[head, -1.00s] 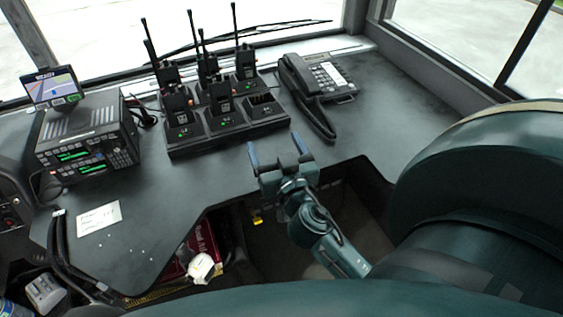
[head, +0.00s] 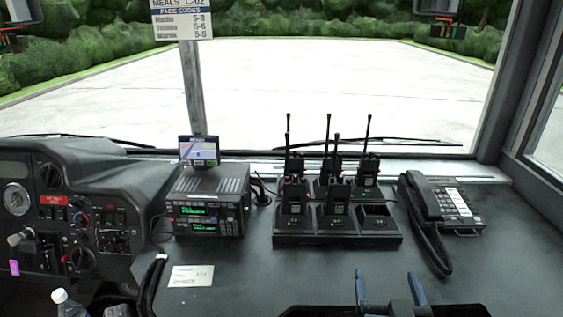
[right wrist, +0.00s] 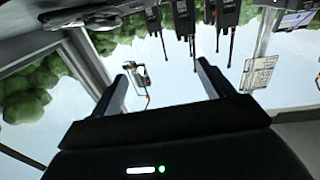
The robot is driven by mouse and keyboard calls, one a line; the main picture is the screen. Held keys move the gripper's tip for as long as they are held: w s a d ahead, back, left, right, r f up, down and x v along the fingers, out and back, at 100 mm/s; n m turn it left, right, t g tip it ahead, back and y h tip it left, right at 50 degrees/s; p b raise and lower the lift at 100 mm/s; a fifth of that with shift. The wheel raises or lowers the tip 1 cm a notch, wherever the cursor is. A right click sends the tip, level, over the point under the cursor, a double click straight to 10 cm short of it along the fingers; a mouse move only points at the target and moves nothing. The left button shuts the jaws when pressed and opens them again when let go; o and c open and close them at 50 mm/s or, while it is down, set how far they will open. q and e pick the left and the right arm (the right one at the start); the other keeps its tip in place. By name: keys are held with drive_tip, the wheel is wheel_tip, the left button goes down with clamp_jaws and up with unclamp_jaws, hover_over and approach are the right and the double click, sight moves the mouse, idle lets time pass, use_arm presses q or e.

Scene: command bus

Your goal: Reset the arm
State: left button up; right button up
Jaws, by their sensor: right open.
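My right gripper (head: 389,286) shows at the bottom edge of the head view, in front of the radio charger and near the desk's front edge. Its two blue-tipped fingers are apart with nothing between them. The rest of the right arm is below the picture. In the right wrist view the right gripper (right wrist: 163,78) is also open and empty, with the scene upside down beyond it. My left gripper is not in view.
A charger (head: 290,240) holds several upright radios; one slot looks empty. A corded phone (head: 465,207) stands to its right. A radio unit (head: 205,210) with a small screen (head: 198,150) stands left. A paper note (head: 191,276) lies on the desk. A bottle (head: 66,302) is lower left.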

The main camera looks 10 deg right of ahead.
use_arm(q)
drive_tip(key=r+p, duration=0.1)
drive_tip(key=p, duration=0.1)
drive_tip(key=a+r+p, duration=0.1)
drive_tip(key=p, duration=0.1)
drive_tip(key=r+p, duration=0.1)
drive_tip(key=p, duration=0.1)
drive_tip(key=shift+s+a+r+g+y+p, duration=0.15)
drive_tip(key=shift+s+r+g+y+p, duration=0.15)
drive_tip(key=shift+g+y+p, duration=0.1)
use_arm(e)
drive_tip(key=s+a+f+n+g+y, duration=0.6)
drive_tip(key=s+a+f+y, duration=0.2)
drive_tip(key=a+f, duration=0.4)
drive_tip(key=shift+s+a+f+n+g+y, duration=0.3)
drive_tip(key=shift+s+y, duration=0.1)
drive_tip(key=shift+y, duration=0.1)
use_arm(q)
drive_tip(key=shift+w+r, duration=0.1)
